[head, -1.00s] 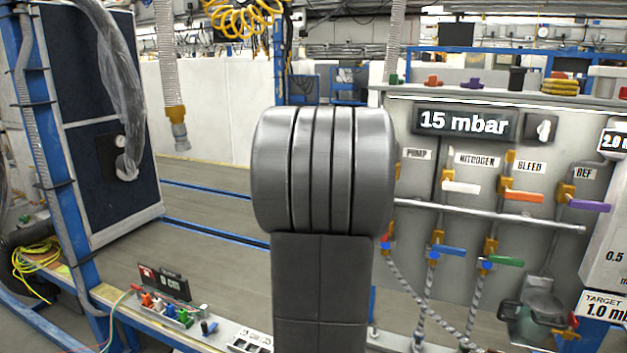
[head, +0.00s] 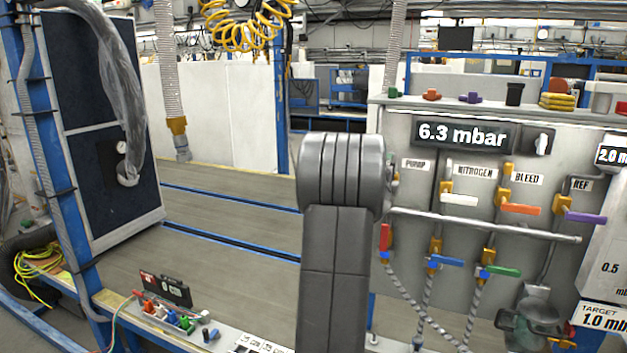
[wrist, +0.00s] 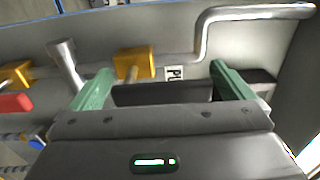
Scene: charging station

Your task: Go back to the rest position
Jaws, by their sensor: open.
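My gripper (wrist: 160,72) shows in the wrist view with its two green fingers spread wide and nothing between them. It faces the grey valve panel, near a yellow fitting (wrist: 133,64) and a label partly cut off, reading "PU". In the head view my arm stands upright in front of the panel's left edge, and the gripper is hidden behind it. The panel's display (head: 461,134) reads 6.3 mbar. A red valve handle (head: 385,237) hangs vertical just right of my arm.
The panel (head: 400,133) carries white (head: 459,199), orange (head: 519,209), purple (head: 595,217), blue (head: 445,261) and green (head: 501,271) handles along a metal pipe. A bench with small coloured connectors (head: 170,315) runs along the lower left. Open floor lies left of my arm.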

